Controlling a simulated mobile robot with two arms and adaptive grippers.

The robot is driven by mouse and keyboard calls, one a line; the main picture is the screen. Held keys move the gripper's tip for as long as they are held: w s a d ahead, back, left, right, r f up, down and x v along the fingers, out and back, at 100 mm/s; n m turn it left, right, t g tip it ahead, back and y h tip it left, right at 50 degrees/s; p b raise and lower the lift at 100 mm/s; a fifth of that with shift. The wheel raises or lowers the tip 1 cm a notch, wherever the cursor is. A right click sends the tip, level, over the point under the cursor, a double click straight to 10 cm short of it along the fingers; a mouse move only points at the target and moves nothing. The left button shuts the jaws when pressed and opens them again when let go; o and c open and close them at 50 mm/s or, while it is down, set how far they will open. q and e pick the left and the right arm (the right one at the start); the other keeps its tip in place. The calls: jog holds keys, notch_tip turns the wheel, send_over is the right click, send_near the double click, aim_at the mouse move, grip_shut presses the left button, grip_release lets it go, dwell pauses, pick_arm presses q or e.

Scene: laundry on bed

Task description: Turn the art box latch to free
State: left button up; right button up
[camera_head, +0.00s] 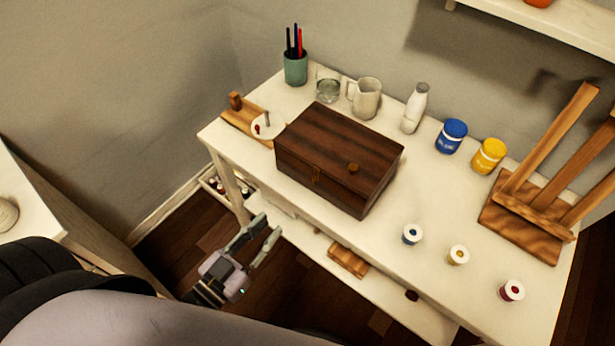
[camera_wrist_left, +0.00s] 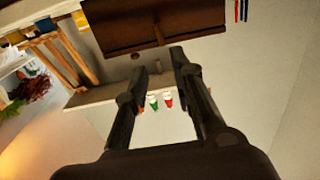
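The art box (camera_head: 332,157) is a dark brown wooden box, lid shut, on the white table. My right gripper is not in view.
On the white table (camera_head: 455,200) stand a pen cup (camera_head: 295,68), a pitcher (camera_head: 365,98), a white bottle (camera_head: 415,108), blue (camera_head: 451,136) and yellow (camera_head: 489,156) paint jars, and a wooden easel (camera_head: 530,215). Small pots stand to the box's right. A lower shelf (camera_head: 390,300) runs underneath.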

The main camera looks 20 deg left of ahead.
aim_at(313, 179)
pick_arm(q)
jog(key=p+x, duration=0.1)
jog(key=x, duration=1.3)
jog(key=shift+w+d, duration=0.15)
jog(key=shift+w, duration=0.15)
grip_shut()
